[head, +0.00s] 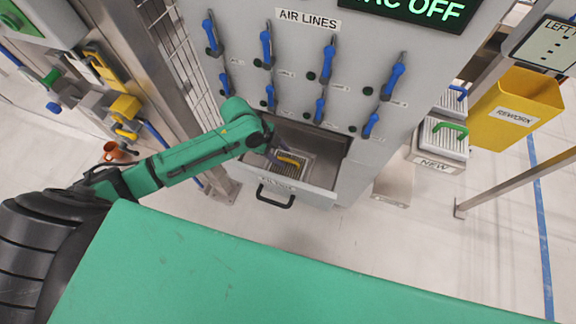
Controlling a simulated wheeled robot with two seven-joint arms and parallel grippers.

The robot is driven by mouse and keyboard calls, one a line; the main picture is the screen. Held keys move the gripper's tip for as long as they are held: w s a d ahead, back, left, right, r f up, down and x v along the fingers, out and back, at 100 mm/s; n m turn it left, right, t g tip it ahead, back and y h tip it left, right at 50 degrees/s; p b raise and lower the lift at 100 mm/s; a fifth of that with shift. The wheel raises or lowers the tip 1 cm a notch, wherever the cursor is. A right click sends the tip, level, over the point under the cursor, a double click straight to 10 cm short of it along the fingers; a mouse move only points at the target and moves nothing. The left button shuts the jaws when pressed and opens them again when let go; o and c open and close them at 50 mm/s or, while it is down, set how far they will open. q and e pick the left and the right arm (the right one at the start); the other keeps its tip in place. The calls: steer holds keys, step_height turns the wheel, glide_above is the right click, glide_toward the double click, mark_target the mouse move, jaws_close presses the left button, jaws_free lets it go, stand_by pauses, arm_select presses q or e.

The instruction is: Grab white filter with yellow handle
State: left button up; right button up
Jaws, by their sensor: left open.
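The white filter (284,171) with the yellow handle (289,160) lies inside an open drawer (316,189) at the bottom of the grey cabinet. Its ribbed pale surface shows below the handle. My left arm comes in from the left, and its wrist hangs over the drawer's left side. My left gripper (277,153) is at the drawer, right by the yellow handle. It is small and partly hidden by the wrist, and its jaws are open. I cannot tell if a finger touches the handle. My right gripper does not show.
The drawer's front has a black pull handle (275,196). Blue valve levers (329,61) line the cabinet above. A filter with a green handle (444,138) sits on the NEW stand at right, near a yellow REWORK bin (516,108). A metal post stands left of the drawer.

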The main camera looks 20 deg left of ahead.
mark_target(288, 164)
arm_select(q)
steer(key=x, duration=0.3)
steer(key=shift+s+a, duration=0.1)
jaws_close()
stand_by(1.2)
